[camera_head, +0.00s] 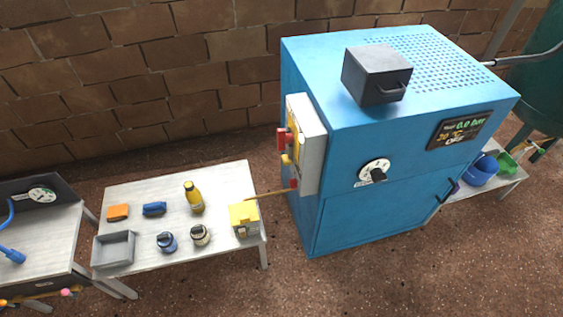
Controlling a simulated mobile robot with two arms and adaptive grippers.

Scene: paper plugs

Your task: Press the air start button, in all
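The big blue machine cabinet (320,215) stands right of centre. A grey control box (312,150) is fixed to its left side, seen at a steep angle. On the box are a yellow plate (294,150), a red part (283,138) sticking out, a small yellow part (286,159) and a red knob-like part (293,183) low down. I cannot tell which of these is the air start button. Neither of my grippers is in view.
A pale table (215,235) left of the cabinet holds a grey tray (113,249), a yellow bottle (194,198), a yellow box (243,219) and small items. A brown stick (272,194) spans from the yellow box towards the control box. Bare ground lies in front.

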